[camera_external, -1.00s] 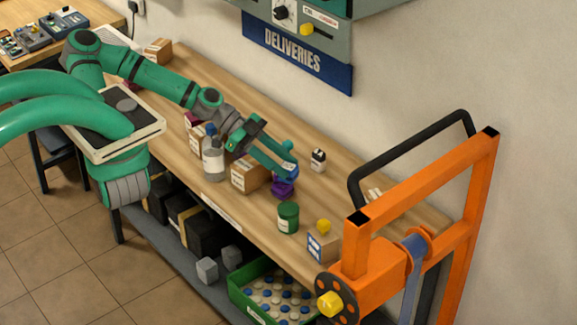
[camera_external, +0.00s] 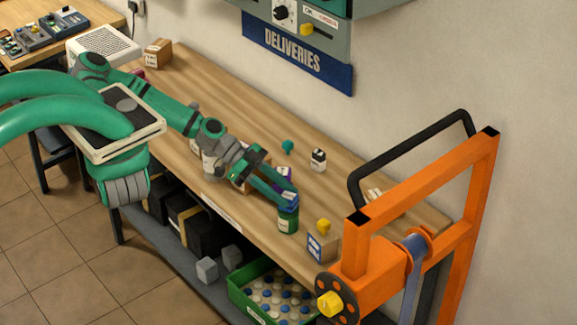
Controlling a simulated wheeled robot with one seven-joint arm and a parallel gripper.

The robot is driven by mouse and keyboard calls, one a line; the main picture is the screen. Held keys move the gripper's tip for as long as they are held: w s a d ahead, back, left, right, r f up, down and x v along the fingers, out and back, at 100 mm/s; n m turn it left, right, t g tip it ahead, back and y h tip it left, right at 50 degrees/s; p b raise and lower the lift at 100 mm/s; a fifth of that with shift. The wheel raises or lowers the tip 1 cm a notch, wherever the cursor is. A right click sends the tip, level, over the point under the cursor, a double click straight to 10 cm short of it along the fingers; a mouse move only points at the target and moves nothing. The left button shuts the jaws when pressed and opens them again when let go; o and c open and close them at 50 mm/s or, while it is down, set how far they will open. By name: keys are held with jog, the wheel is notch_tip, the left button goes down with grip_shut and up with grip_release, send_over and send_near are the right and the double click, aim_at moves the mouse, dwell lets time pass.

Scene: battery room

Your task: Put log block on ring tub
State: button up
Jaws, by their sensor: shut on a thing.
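My gripper (camera_external: 284,194) is at the front edge of the bench, shut on a small blue block (camera_external: 289,205), which I take to be the log block. The fingers hide much of it. The block is right over a green tub (camera_external: 288,221) with a pale label, which I take to be the ring tub. The tub stands upright on the bench; its top is hidden by the block and fingers. I cannot tell whether the block touches the tub. A purple thing (camera_external: 285,174) shows partly behind my gripper.
A cardboard box (camera_external: 322,245) with a yellow knob on top stands right of the tub, near an orange frame (camera_external: 366,259). A white bottle with a dark cap (camera_external: 318,160) and a teal thing (camera_external: 287,147) stand farther back. The bench's back strip is mostly clear.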

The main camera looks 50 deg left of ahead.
jog(key=o, duration=1.1)
jog(key=shift+f, duration=0.1)
jog(key=shift+c, duration=0.2)
